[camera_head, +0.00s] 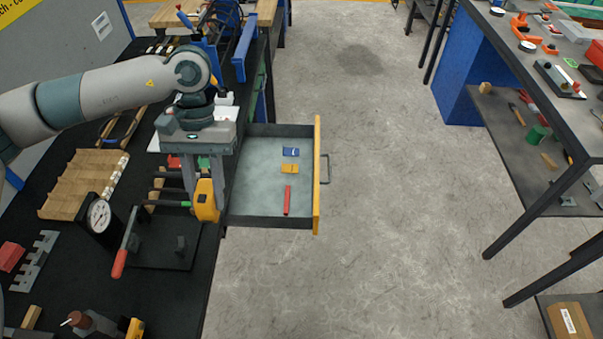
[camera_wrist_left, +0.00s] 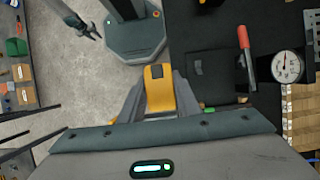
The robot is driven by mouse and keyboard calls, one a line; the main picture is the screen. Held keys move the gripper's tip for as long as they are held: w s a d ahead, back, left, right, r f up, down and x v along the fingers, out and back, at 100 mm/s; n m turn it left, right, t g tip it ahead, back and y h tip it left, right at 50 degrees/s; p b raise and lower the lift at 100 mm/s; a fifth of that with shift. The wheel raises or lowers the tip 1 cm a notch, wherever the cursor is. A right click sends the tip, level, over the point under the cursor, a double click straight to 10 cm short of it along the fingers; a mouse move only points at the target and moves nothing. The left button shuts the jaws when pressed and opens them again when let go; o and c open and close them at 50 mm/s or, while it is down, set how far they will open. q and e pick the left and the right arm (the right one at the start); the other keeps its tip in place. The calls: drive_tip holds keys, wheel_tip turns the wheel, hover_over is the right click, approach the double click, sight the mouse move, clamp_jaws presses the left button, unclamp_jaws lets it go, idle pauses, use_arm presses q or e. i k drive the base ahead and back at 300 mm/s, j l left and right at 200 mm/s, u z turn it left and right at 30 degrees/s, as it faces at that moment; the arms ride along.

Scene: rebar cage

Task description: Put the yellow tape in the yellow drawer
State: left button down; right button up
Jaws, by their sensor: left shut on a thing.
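My left gripper (camera_head: 205,203) is shut on the yellow tape (camera_head: 206,198), a yellow tape measure with dark parts. It holds the tape above the black bench top, just left of the open drawer. The tape also shows between the fingers in the left wrist view (camera_wrist_left: 160,88). The yellow drawer (camera_head: 317,180) is pulled out to the right of the bench, with a yellow front and a grey inside. A blue, a yellow and a red small item lie in it. My right gripper (camera_wrist_left: 90,31) shows small in the left wrist view, its fingers apart and empty.
A dial gauge (camera_head: 99,216) and a red-handled clamp (camera_head: 122,250) stand on the bench near the gripper. A wooden rack (camera_head: 84,183) lies further left. The left part of the drawer floor is clear. Open concrete floor lies right of the drawer.

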sight(262, 198)
drive_tip(key=l+z, duration=0.1)
drive_tip(key=z, duration=0.35)
drive_tip(key=l+z, duration=0.1)
drive_tip(key=z, duration=0.35)
drive_tip(key=i+z, duration=0.1)
drive_tip(key=z, duration=0.35)
drive_tip(key=l+z, duration=0.15)
drive_tip(key=z, duration=0.3)
drive_tip(key=i+u, duration=0.35)
drive_tip(key=u, duration=0.2)
drive_tip(key=i+u, duration=0.15)
drive_tip(key=u, duration=0.2)
drive_tip(key=i+u, duration=0.1)
drive_tip(key=u, duration=0.2)
drive_tip(key=i+u, duration=0.15)
drive_tip(key=u, duration=0.25)
drive_tip(key=i+u, duration=0.15)
drive_tip(key=u, duration=0.2)
drive_tip(key=i+u, duration=0.15)
drive_tip(key=u, duration=0.25)
